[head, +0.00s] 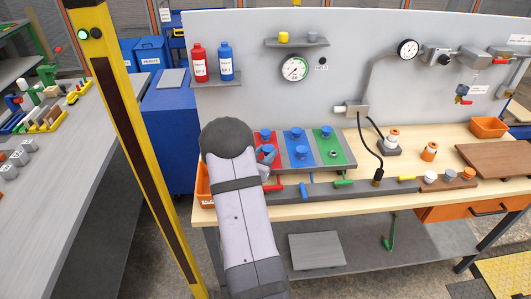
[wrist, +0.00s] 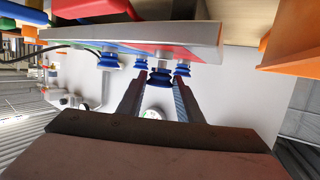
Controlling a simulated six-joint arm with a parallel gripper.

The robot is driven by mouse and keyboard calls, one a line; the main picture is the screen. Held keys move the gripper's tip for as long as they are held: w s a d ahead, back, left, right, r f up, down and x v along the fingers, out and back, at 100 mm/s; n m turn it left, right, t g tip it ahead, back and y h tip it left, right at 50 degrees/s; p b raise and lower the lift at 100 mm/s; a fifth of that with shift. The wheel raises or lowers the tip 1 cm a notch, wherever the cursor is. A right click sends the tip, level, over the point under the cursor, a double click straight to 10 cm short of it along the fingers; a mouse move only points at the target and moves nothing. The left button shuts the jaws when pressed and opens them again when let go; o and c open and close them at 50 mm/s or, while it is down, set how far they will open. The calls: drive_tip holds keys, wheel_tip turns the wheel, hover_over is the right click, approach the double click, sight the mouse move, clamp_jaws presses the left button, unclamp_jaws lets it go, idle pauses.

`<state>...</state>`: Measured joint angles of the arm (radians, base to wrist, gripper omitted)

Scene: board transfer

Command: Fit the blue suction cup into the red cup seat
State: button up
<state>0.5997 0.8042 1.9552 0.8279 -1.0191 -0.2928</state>
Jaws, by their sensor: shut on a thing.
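A board with red, blue and green panels stands on the bench. The red panel (head: 258,146) is partly hidden by my arm. My gripper (wrist: 160,80) is shut on a blue suction cup (wrist: 160,74), which shows between the fingertips in the wrist view. In the head view this cup (head: 269,150) is at the front of the red panel. The wrist view shows a pale stem between the cup and the panel; I cannot tell whether the cup is fully seated. Another blue cup (head: 265,134) stands behind it on the red panel.
The blue panel (head: 299,144) holds two blue cups. The green panel (head: 327,142) has one blue cup at the back and a grey fitting (head: 333,153) in front. A rail with coloured handles lies before the board. An orange bin (head: 204,188) is left of my arm.

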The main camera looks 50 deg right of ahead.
drive_tip(key=shift+f+b, duration=0.6)
drive_tip(key=shift+f, duration=0.2)
drive_tip(key=o, duration=1.2)
drive_tip(key=shift+a+r, duration=0.1)
drive_tip(key=shift+a, duration=0.05)
drive_tip(key=b+v, duration=0.2)
drive_tip(key=v, duration=0.5)
